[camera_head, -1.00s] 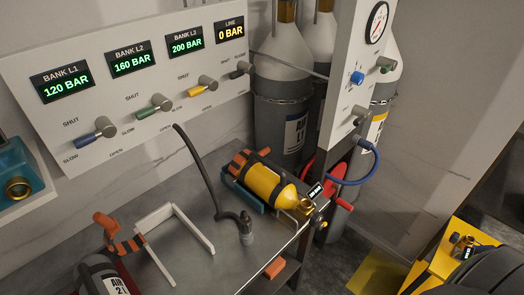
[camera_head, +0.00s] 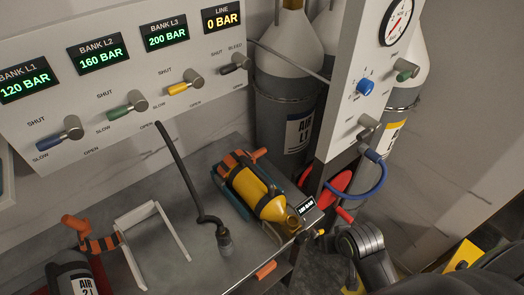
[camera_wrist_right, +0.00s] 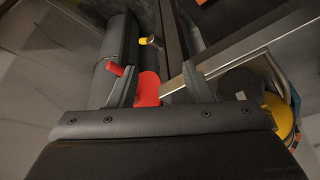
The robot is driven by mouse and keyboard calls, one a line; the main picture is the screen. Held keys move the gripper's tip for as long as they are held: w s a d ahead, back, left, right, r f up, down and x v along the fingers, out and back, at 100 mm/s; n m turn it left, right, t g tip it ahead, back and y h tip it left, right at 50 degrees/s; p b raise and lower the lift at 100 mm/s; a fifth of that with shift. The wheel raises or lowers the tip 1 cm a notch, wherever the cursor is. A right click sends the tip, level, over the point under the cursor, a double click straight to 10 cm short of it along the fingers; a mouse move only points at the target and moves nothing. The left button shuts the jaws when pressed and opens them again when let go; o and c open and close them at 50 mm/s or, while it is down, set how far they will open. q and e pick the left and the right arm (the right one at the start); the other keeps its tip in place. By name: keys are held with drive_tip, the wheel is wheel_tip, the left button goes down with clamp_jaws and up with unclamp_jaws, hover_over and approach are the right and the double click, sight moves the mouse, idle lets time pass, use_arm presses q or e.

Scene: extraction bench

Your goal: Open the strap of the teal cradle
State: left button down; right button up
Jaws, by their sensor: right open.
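The teal cradle (camera_head: 233,204) stands on the bench and holds a yellow cylinder (camera_head: 257,190). An orange strap (camera_head: 234,163) with a dark band crosses the cylinder's far end and looks closed. An orange tab sticks up at its right. My right arm enters at the lower right of the head view, right of the cradle and apart from it. My right gripper (camera_wrist_right: 157,88) is open in the right wrist view, with a red part visible between its fingers, and I cannot tell its depth. The yellow cylinder shows partly at the right of the wrist view (camera_wrist_right: 282,115). My left gripper is not in view.
A black hose (camera_head: 183,165) with a metal end lies left of the cradle. A white open rack (camera_head: 133,222) and a second orange strap (camera_head: 100,243) are further left. A gauge panel post (camera_head: 345,110) with a blue hose (camera_head: 378,190) rises behind on the right.

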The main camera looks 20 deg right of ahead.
drive_tip(key=w+a+r+m, duration=0.1)
drive_tip(key=w+r+m, duration=0.1)
drive_tip(key=w+r, duration=0.3)
drive_tip(key=m+t+y, duration=0.2)
drive_tip(key=m+y, duration=0.1)
drive_tip(key=m, duration=0.6)
approach(260, 152)
drive_tip(key=x, duration=0.9)
clamp_jaws()
